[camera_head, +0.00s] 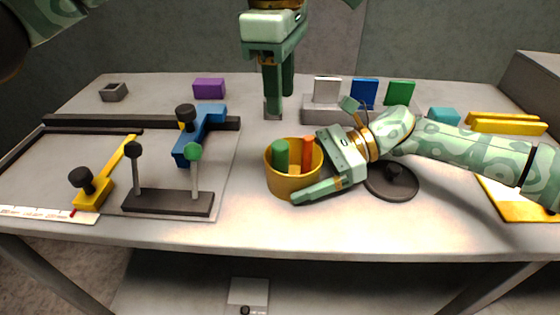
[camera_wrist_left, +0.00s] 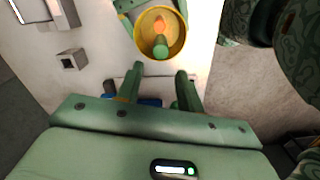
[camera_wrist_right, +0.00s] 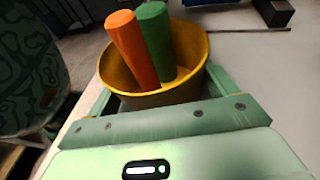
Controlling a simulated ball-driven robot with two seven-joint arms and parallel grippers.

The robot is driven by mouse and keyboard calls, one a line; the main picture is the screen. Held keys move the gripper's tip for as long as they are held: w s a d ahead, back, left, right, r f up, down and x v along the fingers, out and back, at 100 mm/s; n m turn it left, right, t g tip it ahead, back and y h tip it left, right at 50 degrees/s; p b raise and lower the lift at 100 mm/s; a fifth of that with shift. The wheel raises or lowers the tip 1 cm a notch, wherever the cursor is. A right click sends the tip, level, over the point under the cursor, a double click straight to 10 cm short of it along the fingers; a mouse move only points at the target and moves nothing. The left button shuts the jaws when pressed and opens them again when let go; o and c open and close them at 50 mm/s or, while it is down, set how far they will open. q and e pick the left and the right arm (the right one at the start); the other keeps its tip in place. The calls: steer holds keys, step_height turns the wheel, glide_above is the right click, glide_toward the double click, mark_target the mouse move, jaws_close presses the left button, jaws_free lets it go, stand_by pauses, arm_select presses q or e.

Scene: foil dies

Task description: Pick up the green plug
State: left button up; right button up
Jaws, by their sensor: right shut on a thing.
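The green plug (camera_head: 281,156) stands in a yellow cup (camera_head: 293,182) beside an orange plug (camera_head: 307,152). In the right wrist view the green plug (camera_wrist_right: 156,40) leans against the orange plug (camera_wrist_right: 131,48), both rising above the rim. My right gripper (camera_head: 312,168) is shut on the cup, one finger along its front side; the other finger is mostly hidden. Whether the cup touches the table is unclear. My left gripper (camera_head: 279,106) points down behind the cup, apart from it. In the left wrist view its fingers (camera_wrist_left: 160,74) are spread, with nothing between them.
A purple block (camera_head: 209,88) is at the back. A blue tool (camera_head: 200,132), a yellow tool (camera_head: 98,188) and a dark two-post stand (camera_head: 168,203) are left. A black disc (camera_head: 391,184) lies under my right arm.

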mark_target(280, 145)
arm_select(q)
step_height(280, 145, down, 6)
steer(key=shift+s+a+r, duration=0.1)
steer(key=shift+s+a, duration=0.05)
step_height(280, 145, down, 5)
steer(key=shift+f, duration=0.15)
steer(key=shift+s+f, duration=0.15)
steer(key=shift+f, duration=0.2)
steer(key=shift+w+d+f, duration=0.25)
steer(key=shift+w+f, duration=0.05)
steer(key=shift+w, duration=0.1)
steer(key=shift+s+r, duration=0.1)
steer(key=shift+r, duration=0.1)
steer(key=c, duration=0.8)
